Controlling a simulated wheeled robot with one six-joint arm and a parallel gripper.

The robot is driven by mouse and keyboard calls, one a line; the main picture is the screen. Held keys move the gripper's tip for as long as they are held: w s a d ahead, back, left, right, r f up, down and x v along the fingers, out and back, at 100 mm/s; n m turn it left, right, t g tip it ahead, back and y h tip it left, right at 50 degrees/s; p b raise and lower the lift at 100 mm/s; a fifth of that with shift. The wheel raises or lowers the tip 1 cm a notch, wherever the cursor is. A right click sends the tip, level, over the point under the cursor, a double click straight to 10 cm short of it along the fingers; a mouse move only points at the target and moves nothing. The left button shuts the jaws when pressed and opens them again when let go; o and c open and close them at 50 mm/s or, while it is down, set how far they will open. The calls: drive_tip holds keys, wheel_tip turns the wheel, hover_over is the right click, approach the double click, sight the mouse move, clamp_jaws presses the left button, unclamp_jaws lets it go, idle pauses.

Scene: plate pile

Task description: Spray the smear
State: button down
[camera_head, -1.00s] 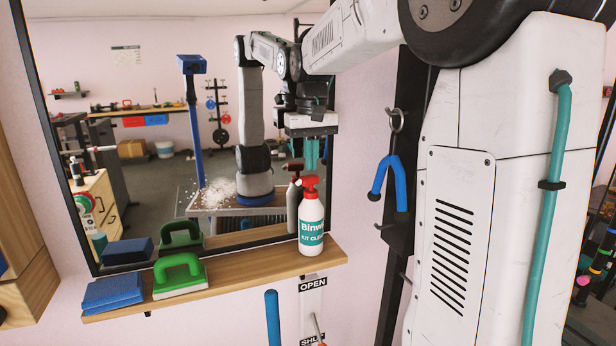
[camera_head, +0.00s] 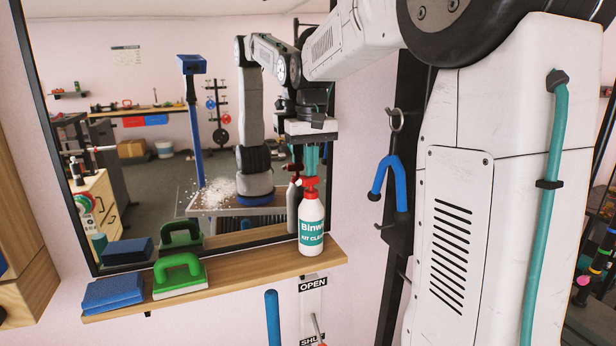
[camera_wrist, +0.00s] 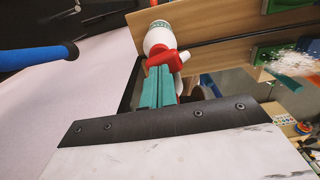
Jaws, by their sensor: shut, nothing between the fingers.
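The smear (camera_head: 215,193) is a patch of white speckles on the mirror (camera_head: 150,215); it also shows at the right of the wrist view (camera_wrist: 292,62). A white spray bottle (camera_head: 312,232) with a red trigger head and a teal label stands upright at the right end of the wooden shelf (camera_head: 235,272). My gripper (camera_head: 312,172) is above the bottle, its teal fingers shut and empty, just over the red head. In the wrist view the fingertips (camera_wrist: 158,72) lie close to the red head (camera_wrist: 163,52); I cannot tell whether they touch.
A blue sponge block (camera_head: 112,293) and a green-handled scrubber (camera_head: 180,276) sit at the left of the shelf. A blue hooked tool (camera_head: 388,183) hangs at the right. A blue handle (camera_head: 272,318) and an OPEN/SHUT sign (camera_head: 313,285) are below the shelf.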

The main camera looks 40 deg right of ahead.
drive_tip(key=shift+f, duration=0.65)
drive_tip(key=shift+r, duration=1.4)
drive_tip(key=shift+r, duration=3)
drive_tip(key=s+a+f+n, duration=0.1)
drive_tip(key=s+a+f, duration=0.2)
drive_tip(key=s+a, duration=0.8)
drive_tip(key=s+a+f+n, duration=0.1)
drive_tip(key=s+a+f, duration=0.2)
drive_tip(key=s+f, duration=0.3)
drive_tip(key=s+a+f+n+t, duration=0.1)
drive_tip(key=s+a+f, duration=0.1)
drive_tip(key=s+f, duration=0.4)
drive_tip(key=s, duration=0.4)
drive_tip(key=shift+s+a+f, duration=0.15)
drive_tip(key=shift+a+f, duration=0.1)
drive_tip(key=shift+a, duration=0.15)
